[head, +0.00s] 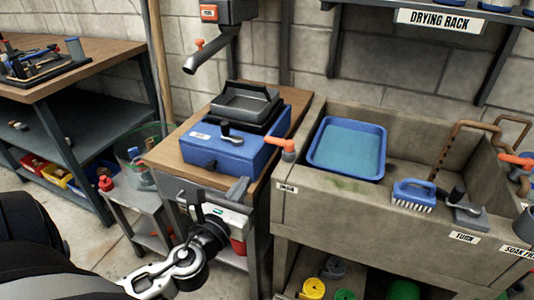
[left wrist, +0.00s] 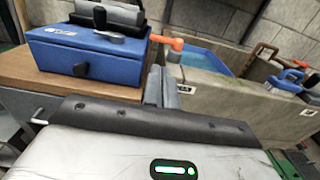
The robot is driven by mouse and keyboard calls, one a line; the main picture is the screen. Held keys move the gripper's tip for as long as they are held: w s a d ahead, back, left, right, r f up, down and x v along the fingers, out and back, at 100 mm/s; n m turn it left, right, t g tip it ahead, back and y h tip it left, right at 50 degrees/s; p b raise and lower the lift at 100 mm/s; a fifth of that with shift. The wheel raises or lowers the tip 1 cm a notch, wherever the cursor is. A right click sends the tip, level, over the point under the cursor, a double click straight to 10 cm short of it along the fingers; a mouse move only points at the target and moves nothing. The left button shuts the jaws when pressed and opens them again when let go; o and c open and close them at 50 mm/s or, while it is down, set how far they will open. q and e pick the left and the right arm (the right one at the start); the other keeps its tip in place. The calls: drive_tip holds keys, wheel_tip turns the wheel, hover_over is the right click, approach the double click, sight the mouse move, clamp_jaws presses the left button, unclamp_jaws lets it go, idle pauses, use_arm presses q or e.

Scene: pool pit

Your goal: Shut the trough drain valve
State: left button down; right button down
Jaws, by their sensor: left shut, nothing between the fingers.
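The stone trough (head: 330,207) stands at the right. A valve with an orange lever (head: 277,142) sits at its left end, above a small label (head: 287,188) too small to read surely. The lever points left toward the blue box; it also shows in the left wrist view (left wrist: 166,41). My left gripper (head: 238,188) is shut and empty, in front of the wooden bench, below and left of the lever and apart from it. Its fingers show in the left wrist view (left wrist: 160,88), with the lever beyond them. My right gripper is not in view.
A blue box (head: 220,152) with a grey tray (head: 246,103) stands on the bench beside the valve. Another orange lever (head: 516,160) is at the far right. A spout (head: 208,57) hangs above the bench.

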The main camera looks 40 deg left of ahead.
sight(272, 143)
use_arm(q)
drive_tip(key=p+x, duration=0.1)
drive_tip(key=x, duration=1.3)
